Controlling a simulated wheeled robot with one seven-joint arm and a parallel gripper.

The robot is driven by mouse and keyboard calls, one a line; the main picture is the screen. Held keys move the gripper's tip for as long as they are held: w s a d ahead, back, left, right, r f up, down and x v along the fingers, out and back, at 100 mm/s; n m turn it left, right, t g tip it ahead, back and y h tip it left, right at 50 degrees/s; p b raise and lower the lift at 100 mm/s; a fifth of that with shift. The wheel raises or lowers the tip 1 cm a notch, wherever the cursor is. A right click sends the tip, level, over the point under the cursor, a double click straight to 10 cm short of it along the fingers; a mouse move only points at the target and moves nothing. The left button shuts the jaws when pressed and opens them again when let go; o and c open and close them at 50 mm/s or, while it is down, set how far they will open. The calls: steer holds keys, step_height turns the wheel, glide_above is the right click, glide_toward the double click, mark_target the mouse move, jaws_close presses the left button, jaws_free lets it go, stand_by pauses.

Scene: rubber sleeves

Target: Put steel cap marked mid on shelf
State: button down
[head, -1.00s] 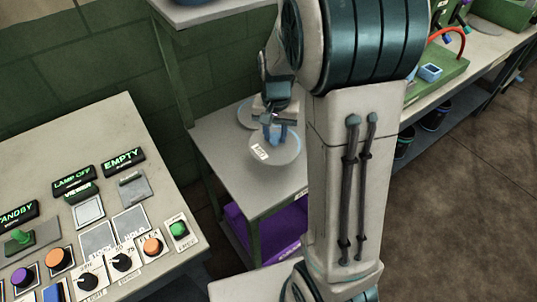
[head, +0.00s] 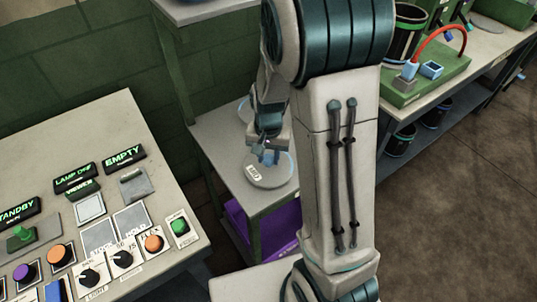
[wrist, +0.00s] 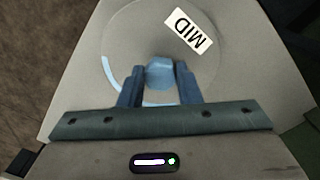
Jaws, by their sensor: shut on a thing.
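The steel cap (head: 272,180) is a round grey disc with a white label; in the wrist view (wrist: 130,32) the label reads MID. My gripper (head: 267,154) is shut on the cap's light-blue knob (wrist: 160,73), with one finger on each side. The cap lies flat over the front part of the grey shelf top (head: 222,140); I cannot tell whether it touches it. In the wrist view the grey top (wrist: 255,75) surrounds the cap on several sides. My arm hides the shelf's right part.
A purple bin (head: 280,234) sits beneath. A control panel (head: 105,205) stands at the left, an upper shelf (head: 215,10) above, and a bench (head: 460,75) at the right.

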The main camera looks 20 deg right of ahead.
mark_target(268, 158)
steer(key=c, duration=1.1)
jaws_free()
steer(key=shift+o, duration=0.2)
step_height(268, 158, up, 11)
steer(key=s+r+n+t, duration=0.1)
steer(key=s+r+n, duration=0.1)
steer(key=s, duration=0.5)
steer(key=s+r+n+t, duration=0.2)
steer(key=s+r+n, duration=0.1)
steer(key=s, duration=0.4)
steer(key=shift+r+p, duration=0.35)
steer(key=shift+p, duration=0.1)
